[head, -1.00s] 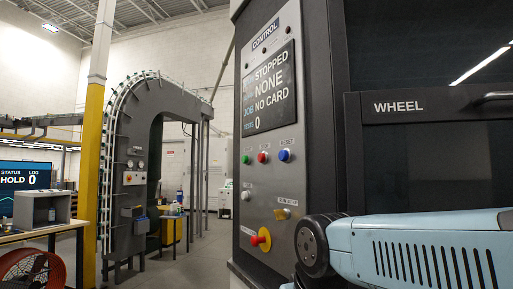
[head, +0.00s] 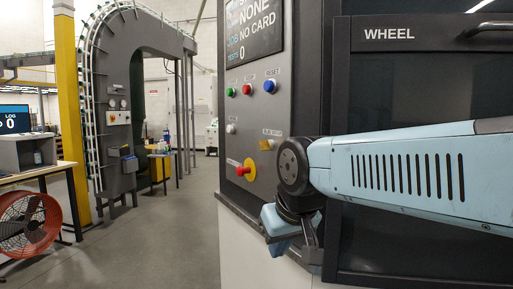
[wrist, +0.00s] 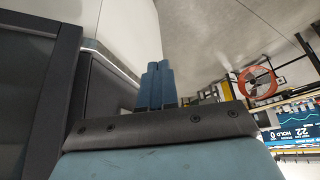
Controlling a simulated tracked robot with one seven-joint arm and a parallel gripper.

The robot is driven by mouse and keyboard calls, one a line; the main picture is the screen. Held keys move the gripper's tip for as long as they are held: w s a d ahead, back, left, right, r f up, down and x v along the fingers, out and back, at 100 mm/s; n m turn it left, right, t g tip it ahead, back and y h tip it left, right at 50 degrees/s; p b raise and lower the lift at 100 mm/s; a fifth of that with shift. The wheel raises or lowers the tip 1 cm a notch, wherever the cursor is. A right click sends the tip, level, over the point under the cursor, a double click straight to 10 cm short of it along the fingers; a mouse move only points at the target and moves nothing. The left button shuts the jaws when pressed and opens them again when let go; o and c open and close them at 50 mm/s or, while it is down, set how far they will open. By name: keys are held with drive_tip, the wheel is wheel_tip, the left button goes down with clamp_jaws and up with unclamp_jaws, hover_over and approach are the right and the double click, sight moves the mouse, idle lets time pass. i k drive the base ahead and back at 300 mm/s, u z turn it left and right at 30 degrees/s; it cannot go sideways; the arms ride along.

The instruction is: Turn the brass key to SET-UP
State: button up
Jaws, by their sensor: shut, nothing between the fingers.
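The brass key (head: 267,145) sits on the grey control panel (head: 258,112), below the row of coloured buttons and right of the red emergency knob. It is small, and its exact angle cannot be read; my arm's dark joint is close to its right in the picture. My gripper shows in the wrist view (wrist: 158,80) with its two blue fingers side by side, shut and empty. In the head view my wrist hangs below and right of the key, with the fingers not clearly seen. The key is not seen in the wrist view.
A red emergency knob (head: 247,169) on a yellow base and green, red and blue buttons (head: 247,89) are on the panel. The dark WHEEL door (head: 430,95) stands right, behind my arm. A red fan (head: 30,222) is far left. The floor (head: 170,235) between is clear.

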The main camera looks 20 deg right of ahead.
sight(264, 145)
drive_tip(key=k, duration=0.5)
drive_tip(key=z, duration=1.5)
drive_tip(key=k, duration=0.7)
drive_tip(key=u, duration=1.5)
drive_tip(key=i, duration=1)
drive_tip(key=z, duration=0.05)
